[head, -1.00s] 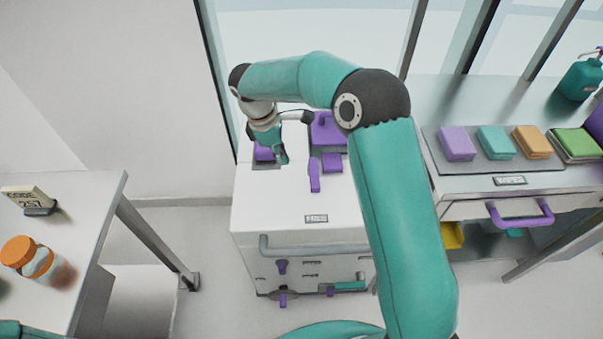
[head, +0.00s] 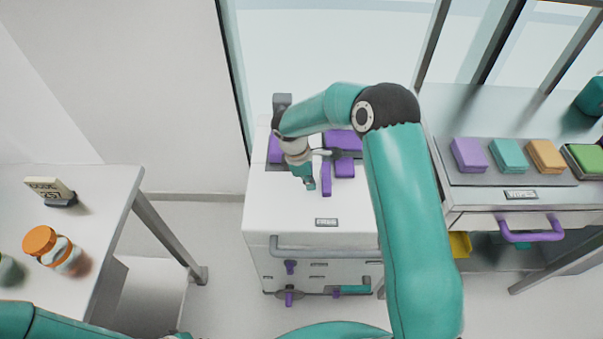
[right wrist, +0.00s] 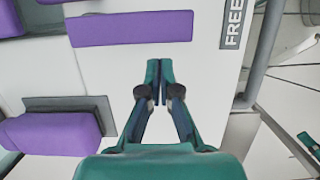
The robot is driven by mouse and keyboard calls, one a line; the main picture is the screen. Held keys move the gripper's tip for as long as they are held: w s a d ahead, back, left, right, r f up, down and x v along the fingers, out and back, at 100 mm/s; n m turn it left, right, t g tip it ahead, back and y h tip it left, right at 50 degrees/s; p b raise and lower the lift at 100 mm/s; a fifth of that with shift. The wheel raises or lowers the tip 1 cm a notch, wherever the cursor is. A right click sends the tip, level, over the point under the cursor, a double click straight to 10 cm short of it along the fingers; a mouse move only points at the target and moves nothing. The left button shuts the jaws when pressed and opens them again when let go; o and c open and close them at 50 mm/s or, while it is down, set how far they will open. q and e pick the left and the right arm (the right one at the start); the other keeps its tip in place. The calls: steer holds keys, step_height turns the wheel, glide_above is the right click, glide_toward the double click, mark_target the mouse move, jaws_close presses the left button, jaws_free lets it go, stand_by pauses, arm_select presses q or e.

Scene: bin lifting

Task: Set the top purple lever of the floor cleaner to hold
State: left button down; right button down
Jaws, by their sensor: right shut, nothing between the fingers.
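The floor cleaner (head: 270,215) is a white cabinet with purple parts on its top. Its top purple lever (head: 326,180) is a narrow bar lying lengthwise toward the front edge. In the right wrist view the lever (right wrist: 130,28) lies beyond my fingertips, and a label reading FREE (right wrist: 234,22) is off its right end. My right gripper (head: 309,184) is shut and empty, low over the cabinet top just left of the lever. In the right wrist view its fingertips (right wrist: 160,68) appear apart from the lever. A hold label is not visible. My left gripper is out of view.
Purple blocks (head: 344,167) stand beside the lever, and another (right wrist: 52,132) is near my right gripper. A grey handle (head: 320,252) and lower purple levers (head: 290,267) are on the cabinet front. A counter with sponges (head: 468,154) is right; a table with a jar (head: 62,256) is left.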

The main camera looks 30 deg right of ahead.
steer(key=shift+s+d, duration=0.45)
steer(key=shift+d, duration=0.2)
